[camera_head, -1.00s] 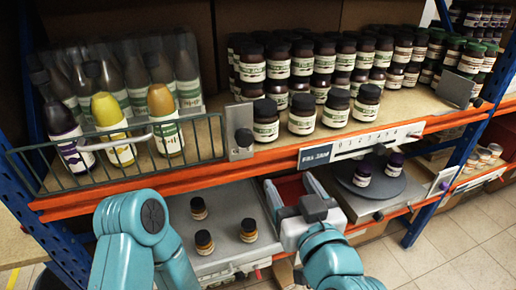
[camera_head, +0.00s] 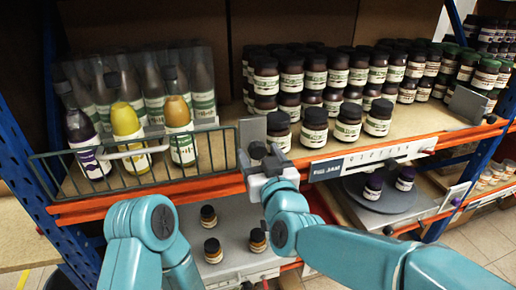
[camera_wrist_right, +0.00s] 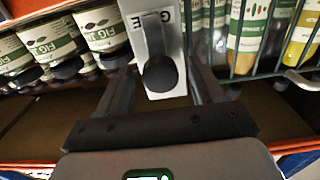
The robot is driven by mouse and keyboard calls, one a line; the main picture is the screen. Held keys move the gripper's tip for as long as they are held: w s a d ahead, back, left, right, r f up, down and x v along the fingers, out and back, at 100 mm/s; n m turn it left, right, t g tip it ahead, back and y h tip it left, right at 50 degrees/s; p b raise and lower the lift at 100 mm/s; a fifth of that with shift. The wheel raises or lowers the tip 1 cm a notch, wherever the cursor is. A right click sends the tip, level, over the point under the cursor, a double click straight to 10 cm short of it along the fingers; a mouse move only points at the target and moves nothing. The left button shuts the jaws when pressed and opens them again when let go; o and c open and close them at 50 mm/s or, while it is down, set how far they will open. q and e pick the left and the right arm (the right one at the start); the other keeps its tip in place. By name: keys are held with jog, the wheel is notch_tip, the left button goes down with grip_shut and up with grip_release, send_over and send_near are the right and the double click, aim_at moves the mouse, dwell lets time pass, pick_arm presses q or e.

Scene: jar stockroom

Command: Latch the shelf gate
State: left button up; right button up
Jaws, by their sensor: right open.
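The green wire shelf gate (camera_head: 209,149) stands across the front of several bottles at the left of the upper shelf, with a white handle (camera_head: 133,151) on it. Its right end lies beside a grey latch plate (camera_head: 250,132) with a black knob (camera_wrist_right: 160,74). My right gripper (camera_head: 266,161) is in front of the plate, partly covering it in the head view. In the right wrist view my right gripper (camera_wrist_right: 163,88) is open, with the knob between its two fingers; contact cannot be told. My left arm shows at the lower left, but its gripper is out of view.
Several dark jars (camera_head: 314,127) stand right of the latch plate, close to my right gripper. The orange shelf edge (camera_head: 150,205) runs below the gate. A lower grey tray (camera_head: 187,222) holds three small jars, and a turntable (camera_head: 393,203) holds two purple-lidded jars.

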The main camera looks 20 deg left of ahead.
jog(key=shift+w+a, duration=0.35)
jog(key=shift+w, duration=0.3)
